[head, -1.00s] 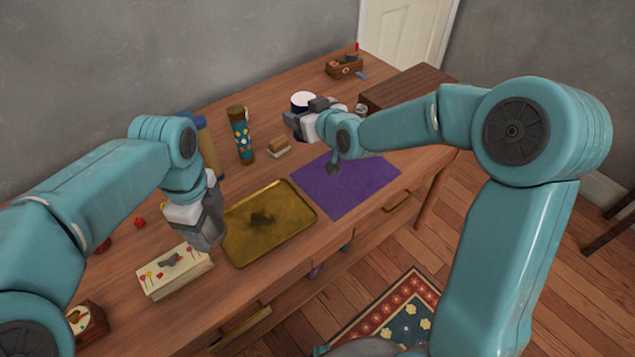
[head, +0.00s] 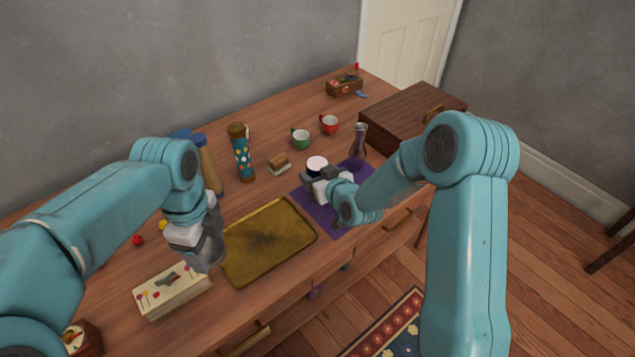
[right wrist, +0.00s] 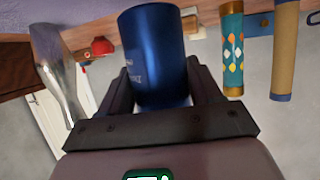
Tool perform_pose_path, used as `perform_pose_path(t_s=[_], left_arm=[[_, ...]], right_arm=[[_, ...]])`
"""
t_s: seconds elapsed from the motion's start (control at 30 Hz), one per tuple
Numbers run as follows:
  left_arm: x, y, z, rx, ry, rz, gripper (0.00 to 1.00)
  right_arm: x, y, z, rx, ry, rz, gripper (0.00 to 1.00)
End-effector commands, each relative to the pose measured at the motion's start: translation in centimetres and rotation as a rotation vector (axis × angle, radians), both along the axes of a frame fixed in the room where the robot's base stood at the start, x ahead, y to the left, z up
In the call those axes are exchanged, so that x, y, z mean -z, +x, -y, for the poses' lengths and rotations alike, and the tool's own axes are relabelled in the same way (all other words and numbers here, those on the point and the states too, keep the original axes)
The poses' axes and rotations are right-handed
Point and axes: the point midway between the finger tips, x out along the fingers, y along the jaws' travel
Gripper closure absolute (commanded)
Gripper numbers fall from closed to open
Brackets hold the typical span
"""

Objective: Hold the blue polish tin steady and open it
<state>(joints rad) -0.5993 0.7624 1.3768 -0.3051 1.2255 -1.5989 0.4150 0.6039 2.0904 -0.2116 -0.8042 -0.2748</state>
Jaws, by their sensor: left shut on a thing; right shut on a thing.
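The blue polish tin (right wrist: 155,55) is between the two fingers of my right gripper (right wrist: 160,90) in the right wrist view. In the head view its pale round top (head: 317,162) shows just beyond my right gripper (head: 326,182). The tin is at the far part of the purple cloth (head: 302,198); I cannot tell whether it touches the cloth. My right gripper is shut on the tin. My left gripper (head: 212,262) points down by the left end of the brass tray. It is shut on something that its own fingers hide.
The brass tray (head: 268,240) lies left of the purple cloth. A patterned tube (head: 240,155), a brush (head: 279,164), a green mug (head: 301,139), a red mug (head: 329,124) and a glass vase (head: 358,148) stand behind. A pale floral box (head: 172,290) is at front left.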

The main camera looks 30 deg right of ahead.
Motion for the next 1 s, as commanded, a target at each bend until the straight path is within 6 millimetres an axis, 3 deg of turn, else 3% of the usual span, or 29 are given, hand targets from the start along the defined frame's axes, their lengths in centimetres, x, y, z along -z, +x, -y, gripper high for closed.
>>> perform_pose_path(t_s=[0.1,0.2,0.6,0.63,0.7,1.0], left_arm=[[0.0,0.0,0.0,0.0,0.0,0.0,0.71],[0.0,0.0,0.0,0.0,0.0,0.0,0.71],[0.6,0.0,0.0,0.0,0.0,0.0,0.71],[0.5,0.0,0.0,0.0,0.0,0.0,0.71],[0.4,0.0,0.0,0.0,0.0,0.0,0.71],[0.2,0.0,0.0,0.0,0.0,0.0,0.71]], right_arm=[[2.1,0.0,0.0,-0.001,0.001,-0.003,1.0],[2.8,0.0,0.0,0.0,0.0,0.0,1.0],[3.3,0.0,0.0,0.0,-0.001,0.001,1.0],[3.2,0.0,0.0,-0.001,0.001,-0.001,0.3],[3.2,0.0,0.0,-0.001,0.001,-0.002,0.11],[3.0,0.0,0.0,-0.001,0.001,-0.002,0.11]])
